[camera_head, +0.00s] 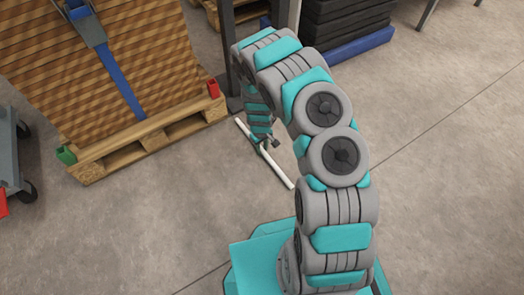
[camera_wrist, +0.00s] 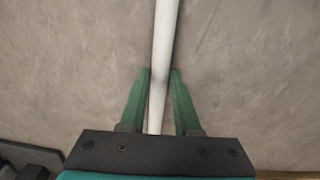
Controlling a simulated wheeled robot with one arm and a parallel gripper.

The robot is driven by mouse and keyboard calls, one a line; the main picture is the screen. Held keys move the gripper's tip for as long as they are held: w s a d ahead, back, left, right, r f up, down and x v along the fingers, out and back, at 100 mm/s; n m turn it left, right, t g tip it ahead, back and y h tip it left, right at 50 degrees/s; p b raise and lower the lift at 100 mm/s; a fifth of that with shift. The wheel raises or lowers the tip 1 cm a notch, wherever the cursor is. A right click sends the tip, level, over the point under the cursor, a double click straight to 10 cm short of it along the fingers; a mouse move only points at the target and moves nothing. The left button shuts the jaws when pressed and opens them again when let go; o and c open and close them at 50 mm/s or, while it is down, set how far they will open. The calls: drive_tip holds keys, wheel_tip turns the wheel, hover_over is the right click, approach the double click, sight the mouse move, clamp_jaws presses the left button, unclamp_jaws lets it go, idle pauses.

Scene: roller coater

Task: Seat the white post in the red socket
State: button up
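The white post (camera_head: 282,175) lies on the floor near the front right corner of the pallet, partly hidden behind my gripper. In the wrist view the post (camera_wrist: 165,40) runs from the top edge down between my fingers. My gripper (camera_head: 268,146) points down over the post. In the wrist view my gripper (camera_wrist: 161,72) has its two green fingers apart, one on each side of the post, with gaps visible beside it. The red socket (camera_head: 213,88) stands on the pallet's right front corner, and nothing shows in it.
A green socket (camera_head: 66,155) is on the pallet's left front corner. The wooden pallet (camera_head: 150,140) bears a strapped brown load (camera_head: 70,75). A dark upright (camera_head: 229,50) stands beside the red socket. A cart (camera_head: 12,150) is at the left.

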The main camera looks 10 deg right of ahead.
clamp_jaws()
idle(0.5)
